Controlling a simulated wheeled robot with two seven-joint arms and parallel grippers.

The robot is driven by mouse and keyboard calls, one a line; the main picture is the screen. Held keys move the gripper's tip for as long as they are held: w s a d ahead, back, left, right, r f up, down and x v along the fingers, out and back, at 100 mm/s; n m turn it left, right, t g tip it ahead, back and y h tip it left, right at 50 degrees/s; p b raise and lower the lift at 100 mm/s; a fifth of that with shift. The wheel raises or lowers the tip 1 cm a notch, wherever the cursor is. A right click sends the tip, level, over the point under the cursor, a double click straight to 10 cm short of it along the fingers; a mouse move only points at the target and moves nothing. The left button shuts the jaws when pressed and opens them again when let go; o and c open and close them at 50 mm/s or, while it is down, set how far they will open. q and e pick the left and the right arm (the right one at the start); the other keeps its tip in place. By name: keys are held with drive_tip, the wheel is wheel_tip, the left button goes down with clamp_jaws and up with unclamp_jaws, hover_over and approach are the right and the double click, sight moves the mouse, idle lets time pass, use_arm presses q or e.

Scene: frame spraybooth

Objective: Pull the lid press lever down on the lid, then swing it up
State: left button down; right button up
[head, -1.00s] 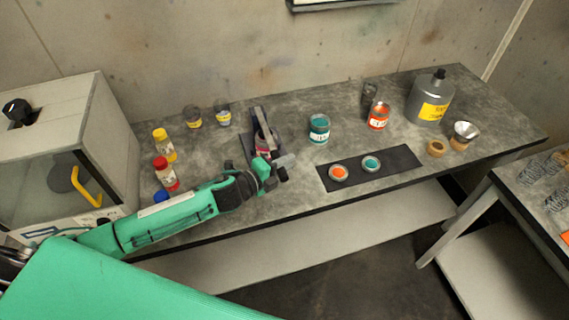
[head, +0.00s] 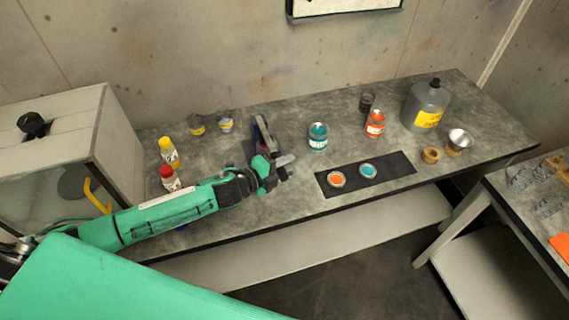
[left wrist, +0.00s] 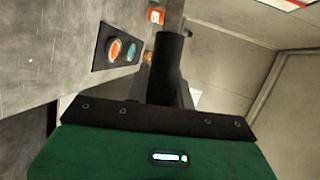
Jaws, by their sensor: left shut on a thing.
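The lid press (head: 262,128) is a dark upright frame on a dark base plate (head: 249,150) near the middle of the bench. My left gripper (head: 281,163) is in front of it and hides its lower part and whatever stands in it. A grey metal bar continues above the grip. Whether the lever touches a lid cannot be seen. My right gripper is not in view.
Left of the press stand a red-capped bottle (head: 170,178), a yellow-capped bottle (head: 169,153) and a grey cabinet (head: 60,130). To the right are a teal can (head: 318,137), a dark mat (head: 398,163) with two paint lids, an orange can (head: 375,124) and a grey jug (head: 425,105).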

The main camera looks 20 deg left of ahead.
use_arm(q)
drive_tip(key=c, duration=1.2)
unclamp_jaws()
drive_tip(key=shift+a, duration=0.1)
drive_tip(key=shift+s+a, duration=0.2)
drive_tip(key=shift+s, duration=0.1)
drive_tip(key=b+v, duration=0.5)
drive_tip(key=v, duration=0.8)
drive_tip(key=shift+d+r, duration=0.1)
